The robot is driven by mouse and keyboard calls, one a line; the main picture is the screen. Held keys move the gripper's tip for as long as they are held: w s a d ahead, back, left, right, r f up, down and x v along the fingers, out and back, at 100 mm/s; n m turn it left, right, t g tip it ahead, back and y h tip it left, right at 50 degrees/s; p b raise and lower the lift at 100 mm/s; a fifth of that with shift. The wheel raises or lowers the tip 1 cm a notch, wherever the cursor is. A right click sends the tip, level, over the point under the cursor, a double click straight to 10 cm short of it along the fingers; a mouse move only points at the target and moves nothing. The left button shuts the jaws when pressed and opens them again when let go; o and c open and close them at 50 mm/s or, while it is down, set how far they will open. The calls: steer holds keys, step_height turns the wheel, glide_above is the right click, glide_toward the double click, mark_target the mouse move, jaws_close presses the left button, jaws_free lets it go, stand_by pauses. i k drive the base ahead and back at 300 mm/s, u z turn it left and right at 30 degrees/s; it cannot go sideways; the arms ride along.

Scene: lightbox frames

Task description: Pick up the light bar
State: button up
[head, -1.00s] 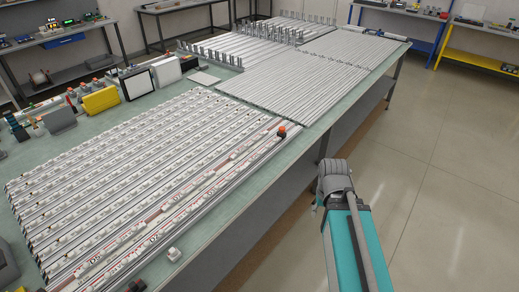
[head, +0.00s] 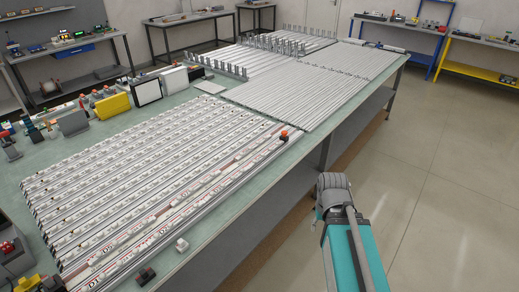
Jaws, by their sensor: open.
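Many long pale strips dotted with small white blocks, which look like light bars (head: 150,165), lie side by side on the near left part of the green-topped table (head: 215,250). I cannot tell which single one is the light bar. Plainer long silvery bars (head: 300,95) lie further back on the same table. My arm shows at the lower right, beyond the table's right edge. Its end is hidden or out of the picture, so my gripper does not show.
A red-topped button (head: 284,135) stands at the strips' far right corner. A white block (head: 182,244) and a dark block (head: 146,275) lie near the front edge. A black-framed white panel (head: 147,91) and yellow box (head: 114,105) stand along the left. The floor at right is clear.

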mark_target(249, 149)
steer(key=u, duration=0.1)
steer(key=i, duration=0.95)
